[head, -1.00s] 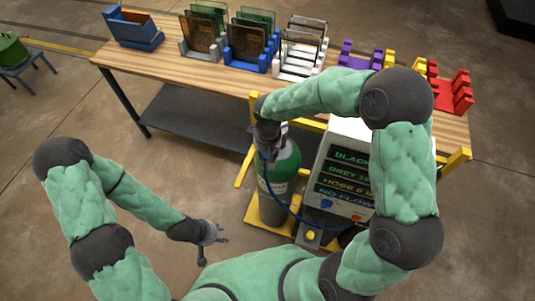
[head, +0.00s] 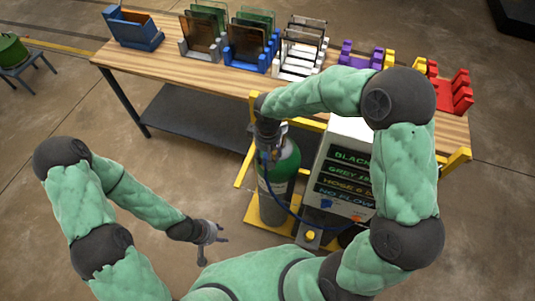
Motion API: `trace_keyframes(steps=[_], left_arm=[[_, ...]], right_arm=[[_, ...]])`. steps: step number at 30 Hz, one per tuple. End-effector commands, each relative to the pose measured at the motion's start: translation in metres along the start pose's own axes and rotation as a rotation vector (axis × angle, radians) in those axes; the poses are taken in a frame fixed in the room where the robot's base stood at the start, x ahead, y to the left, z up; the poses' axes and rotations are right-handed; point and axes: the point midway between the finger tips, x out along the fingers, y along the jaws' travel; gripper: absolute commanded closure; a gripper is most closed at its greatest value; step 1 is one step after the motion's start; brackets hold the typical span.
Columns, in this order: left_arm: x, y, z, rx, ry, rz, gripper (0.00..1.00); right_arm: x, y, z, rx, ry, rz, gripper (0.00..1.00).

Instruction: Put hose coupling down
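A blue hose (head: 291,212) runs from the top of the green and grey gas cylinder (head: 283,172) down and right to the white display box (head: 335,163). My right gripper (head: 268,148) points down at the cylinder's top, by the upper end of the hose. The hose coupling is too small and covered there to make out, and I cannot tell whether the fingers are closed on it. My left gripper (head: 218,247) is open and empty, low in the picture, left of the cylinder and apart from it.
The cylinder and box stand on a yellow cart (head: 255,212). Behind it is a wooden table (head: 165,62) with a blue bin (head: 135,30), several racks holding panels, and purple, yellow and red holders. A green drum (head: 11,50) stands far left.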

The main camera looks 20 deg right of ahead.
Motion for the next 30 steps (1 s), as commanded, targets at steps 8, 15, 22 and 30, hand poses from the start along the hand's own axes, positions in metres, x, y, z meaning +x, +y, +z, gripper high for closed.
trace_keyframes(steps=[8,15,22,30], left_arm=[[-0.002,0.001,0.0,0.0,0.0,0.0,0.6],[-0.003,0.001,0.0,0.0,0.0,0.0,0.6],[-0.003,0.001,0.0,0.0,0.0,0.0,0.6],[-0.003,0.001,0.0,0.0,0.0,0.0,0.6]], right_arm=[[-0.056,0.0,-0.001,0.0,0.006,0.001,0.45],[-0.096,0.0,-0.001,-0.001,0.003,0.001,0.45],[-0.112,0.0,0.0,0.0,0.002,0.0,0.45],[-0.113,0.0,0.0,0.0,0.001,0.0,0.45]])
